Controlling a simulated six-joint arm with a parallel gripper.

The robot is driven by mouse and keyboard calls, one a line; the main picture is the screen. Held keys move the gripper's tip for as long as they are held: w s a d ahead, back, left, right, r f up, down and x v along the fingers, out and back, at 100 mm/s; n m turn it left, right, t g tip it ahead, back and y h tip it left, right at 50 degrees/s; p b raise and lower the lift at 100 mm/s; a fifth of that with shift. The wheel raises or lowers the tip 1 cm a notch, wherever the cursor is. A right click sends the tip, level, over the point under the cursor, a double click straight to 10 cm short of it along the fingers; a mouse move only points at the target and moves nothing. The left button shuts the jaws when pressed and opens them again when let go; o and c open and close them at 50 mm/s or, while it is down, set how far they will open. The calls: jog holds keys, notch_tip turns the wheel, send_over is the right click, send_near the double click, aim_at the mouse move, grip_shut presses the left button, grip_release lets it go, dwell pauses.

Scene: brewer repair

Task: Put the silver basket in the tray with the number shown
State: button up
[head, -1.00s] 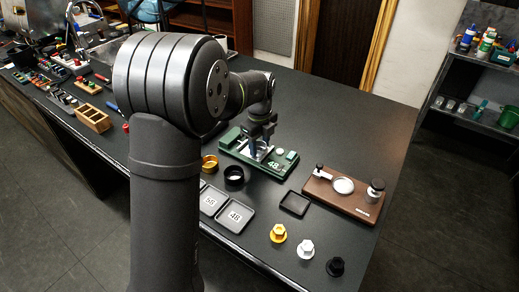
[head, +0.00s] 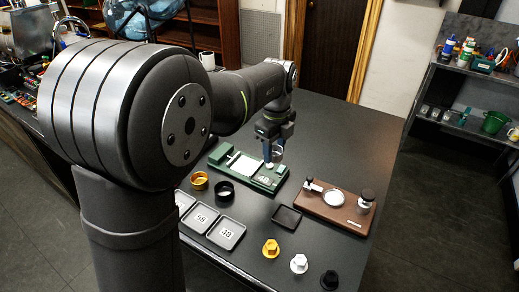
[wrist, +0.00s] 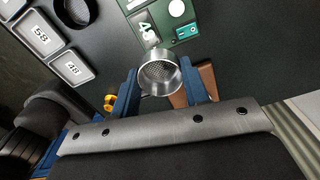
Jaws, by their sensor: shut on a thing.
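The silver basket (head: 278,155) is held in my gripper (head: 273,152), above the right end of the green device (head: 220,153). In the wrist view the basket (wrist: 160,76), round with a mesh bottom, sits between my blue fingers. The green device carries a number that reads 48 in the head view; the basket partly covers it in the wrist view. The tray labelled 48 (head: 239,231) and the tray labelled 58 (head: 212,216) lie side by side, empty.
A gold ring (head: 199,181) and a black ring (head: 224,192) stand behind the trays. An empty black tray (head: 287,217) lies right of them. A brown wooden stand (head: 335,208) holds a portafilter-like part and a tamper. Gold (head: 270,248), white (head: 299,263) and black (head: 329,280) knobs line the front.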

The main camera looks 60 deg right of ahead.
jog(key=shift+s+a+r, duration=0.2)
jog(key=shift+s+r, duration=0.35)
jog(key=shift+s, duration=0.35)
jog(key=s+a+n, duration=0.4)
jog(key=a+n, duration=0.7)
jog(key=n, duration=0.4)
jog(key=s+a+n, duration=0.3)
jog(key=a+n, duration=0.8)
jog(key=n, duration=0.3)
send_over(227, 233)
notch_tip(227, 233, down, 8)
jog(key=shift+s+r, duration=0.1)
jog(key=shift+r, duration=0.1)
jog(key=shift+f, duration=2.05)
jog(key=shift+f, duration=0.15)
jog(key=o, duration=0.7)
jog(key=shift+o, duration=0.2)
